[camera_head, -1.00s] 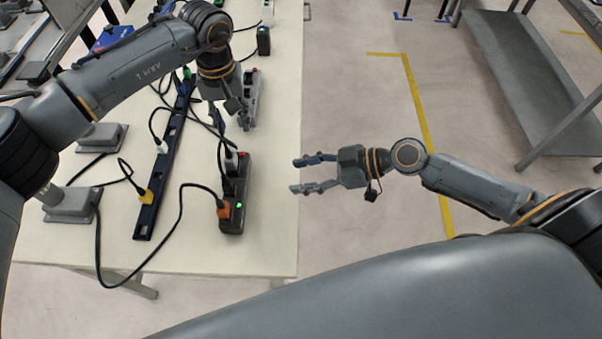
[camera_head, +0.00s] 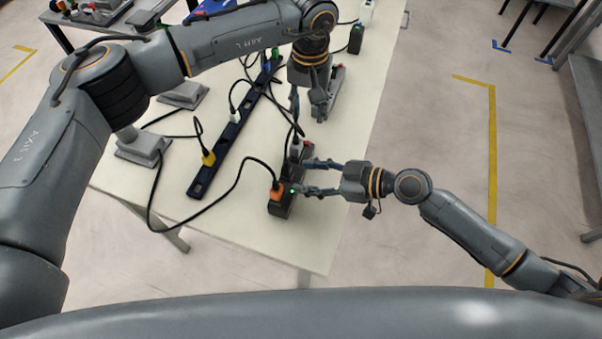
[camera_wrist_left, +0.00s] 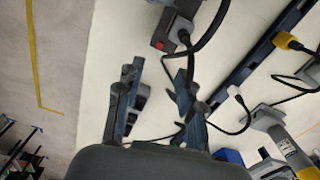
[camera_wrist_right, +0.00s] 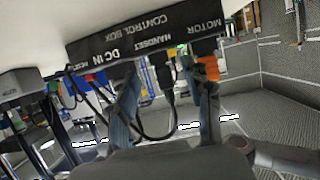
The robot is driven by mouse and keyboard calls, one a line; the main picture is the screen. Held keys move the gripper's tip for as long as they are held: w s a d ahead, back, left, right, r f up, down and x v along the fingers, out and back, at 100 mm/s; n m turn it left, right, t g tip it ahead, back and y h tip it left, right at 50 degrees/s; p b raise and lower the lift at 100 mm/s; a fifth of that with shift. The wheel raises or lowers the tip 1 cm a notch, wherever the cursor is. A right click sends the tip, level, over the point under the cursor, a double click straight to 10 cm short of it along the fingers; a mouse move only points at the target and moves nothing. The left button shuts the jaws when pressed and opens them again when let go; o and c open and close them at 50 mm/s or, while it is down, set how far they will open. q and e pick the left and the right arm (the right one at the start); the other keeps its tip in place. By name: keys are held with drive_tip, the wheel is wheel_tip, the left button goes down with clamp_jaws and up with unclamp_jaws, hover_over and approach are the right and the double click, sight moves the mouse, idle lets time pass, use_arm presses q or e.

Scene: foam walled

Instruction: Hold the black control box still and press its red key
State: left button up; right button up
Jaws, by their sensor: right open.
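The black control box (camera_head: 281,207) lies near the table's right edge, with an orange plug and a green light at its near end. In the left wrist view, the box (camera_wrist_left: 165,33) shows its far end, with a small red key (camera_wrist_left: 159,44) at the corner. My right gripper (camera_head: 304,177) is open, its fingers at the box's right side; the right wrist view shows the labelled box side (camera_wrist_right: 150,32) just beyond the fingers. Whether they touch it is unclear. My left gripper (camera_head: 307,112) is open and empty, beyond the box's far end.
A dark blue power strip (camera_head: 228,135) with yellow and white plugs lies left of the box. Black cables loop across the table (camera_head: 235,215). A grey device (camera_head: 336,85) stands beside my left gripper. Open floor lies to the right.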

sight(292, 175)
drive_tip(key=shift+x, duration=1.25)
drive_tip(key=shift+d, duration=0.1)
clamp_jaws()
use_arm(q)
clamp_jaws()
